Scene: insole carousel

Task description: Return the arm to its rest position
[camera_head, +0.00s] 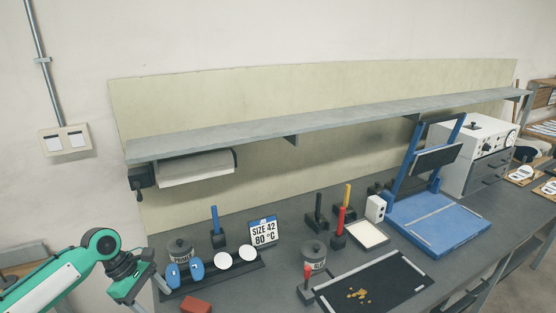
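My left arm, green and white with dark joints, comes in at the bottom left corner. Its gripper (148,290) hangs at the left end of the dark workbench, just left of the black rack with the blue insoles. The fingers are partly cut off by the lower edge, and their opening is unclear. My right arm and gripper are not in view.
On the workbench (285,262) stand blue insoles (183,272), white discs (236,257), a primer pot (180,248), a glue pot (314,254), a red block (195,305), a size sign (263,232), a dark mat (385,290) and a blue press (437,222). A grey shelf (300,124) runs above.

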